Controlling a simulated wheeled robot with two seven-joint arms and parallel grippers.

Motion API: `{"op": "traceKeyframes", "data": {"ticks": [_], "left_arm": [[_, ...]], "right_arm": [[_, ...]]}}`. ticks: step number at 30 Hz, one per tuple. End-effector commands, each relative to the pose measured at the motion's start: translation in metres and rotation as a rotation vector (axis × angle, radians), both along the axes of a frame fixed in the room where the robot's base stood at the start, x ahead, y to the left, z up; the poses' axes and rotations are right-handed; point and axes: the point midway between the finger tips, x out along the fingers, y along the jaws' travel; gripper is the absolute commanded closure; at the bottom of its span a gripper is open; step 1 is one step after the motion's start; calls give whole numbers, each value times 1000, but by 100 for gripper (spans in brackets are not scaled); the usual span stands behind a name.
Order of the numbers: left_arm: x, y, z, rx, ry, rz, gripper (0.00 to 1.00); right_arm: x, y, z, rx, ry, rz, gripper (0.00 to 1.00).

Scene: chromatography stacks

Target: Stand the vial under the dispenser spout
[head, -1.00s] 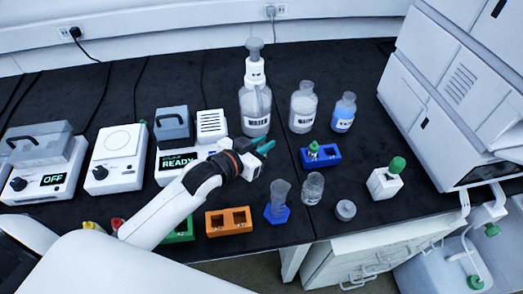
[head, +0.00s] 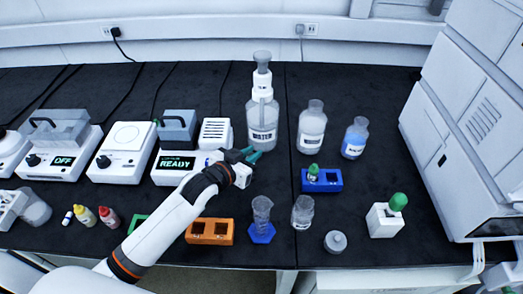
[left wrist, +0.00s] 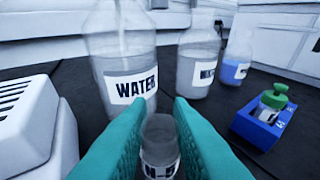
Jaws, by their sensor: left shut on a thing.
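My left gripper (head: 252,156) has teal fingers and is shut on a small clear vial (left wrist: 160,145). In the left wrist view the vial sits between the fingers (left wrist: 158,130), its open mouth up and a partly cut-off label on its front. The dispenser is the tall bottle labelled WATER (head: 262,120) with a pump top (head: 262,75); its lower part also shows in the left wrist view (left wrist: 122,55). The gripper is in front of this bottle, near its base and slightly left. The spout is hard to make out, and the vial's height above the bench is unclear.
The READY device (head: 180,165) stands close left of the gripper. Two more bottles (head: 311,128) (head: 355,138) and a blue rack (head: 322,180) are to the right. An orange rack (head: 209,231), a cylinder (head: 262,215) and a jar (head: 302,212) stand in front.

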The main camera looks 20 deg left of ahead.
Motion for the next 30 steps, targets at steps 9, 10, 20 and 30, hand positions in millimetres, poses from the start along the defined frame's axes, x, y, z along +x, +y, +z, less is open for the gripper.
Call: {"op": "traceKeyframes", "data": {"ticks": [9,10,20,30], "left_arm": [[50,-15,0,0,0,0,100],[51,-16,-1,0,0,0,100],[51,-16,-36,1,0,-1,100],[50,-16,-39,1,0,-1,100]], "right_arm": [[11,-14,2,-17,-14,-5,55],[11,-14,2,-17,-14,-5,55],[11,-14,1,-16,-15,-5,55],[10,-9,0,-11,-15,-4,55]]}}
